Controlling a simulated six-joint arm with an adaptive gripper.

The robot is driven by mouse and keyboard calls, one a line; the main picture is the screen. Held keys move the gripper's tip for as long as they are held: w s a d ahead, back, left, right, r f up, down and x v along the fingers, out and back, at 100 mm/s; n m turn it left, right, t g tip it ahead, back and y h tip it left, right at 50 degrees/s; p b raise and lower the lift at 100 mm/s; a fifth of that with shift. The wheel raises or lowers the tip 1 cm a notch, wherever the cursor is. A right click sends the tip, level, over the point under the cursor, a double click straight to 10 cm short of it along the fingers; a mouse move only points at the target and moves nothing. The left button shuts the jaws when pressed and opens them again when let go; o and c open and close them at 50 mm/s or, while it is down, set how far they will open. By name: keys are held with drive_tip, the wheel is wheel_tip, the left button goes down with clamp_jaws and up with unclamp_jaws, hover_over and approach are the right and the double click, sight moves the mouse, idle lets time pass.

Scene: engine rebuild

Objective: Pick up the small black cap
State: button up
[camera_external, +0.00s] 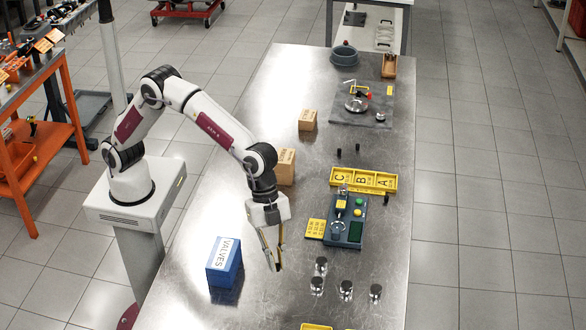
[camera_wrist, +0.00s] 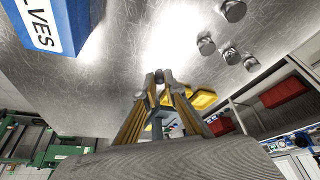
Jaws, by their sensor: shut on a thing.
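My gripper (camera_external: 275,265) is low over the near part of the metal bench, between the blue box and the metal cylinders. In the wrist view my gripper (camera_wrist: 159,80) has its yellow-sided fingers closed together at the tips. A small dark piece, the small black cap (camera_wrist: 159,74), shows between the fingertips. It is mostly hidden by the fingers, and its exact shape is hard to tell. Whether it touches the bench cannot be told.
A blue VALVES box (camera_external: 223,262) stands left of my gripper. Several metal cylinders (camera_external: 346,290) stand to the right. A blue-grey device (camera_external: 345,220), a yellow lettered tray (camera_external: 363,180) and cardboard boxes (camera_external: 307,120) are farther back. Bench around my gripper is bare.

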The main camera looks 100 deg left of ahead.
drive_tip(key=shift+r, duration=0.7)
drive_tip(key=shift+s+d+r, duration=0.15)
drive_tip(key=shift+d+r, duration=0.15)
drive_tip(key=shift+r, duration=0.25)
drive_tip(key=s+a+r+n, duration=0.1)
drive_tip(key=s+a+r, duration=0.1)
drive_tip(key=s, duration=0.6)
drive_tip(key=s+a+r+n, duration=0.1)
drive_tip(key=s+a+r, duration=0.2)
drive_tip(key=s, duration=0.6)
drive_tip(key=shift+r+t+y, duration=0.3)
drive_tip(key=shift+r, duration=0.5)
drive_tip(key=shift+a, duration=0.1)
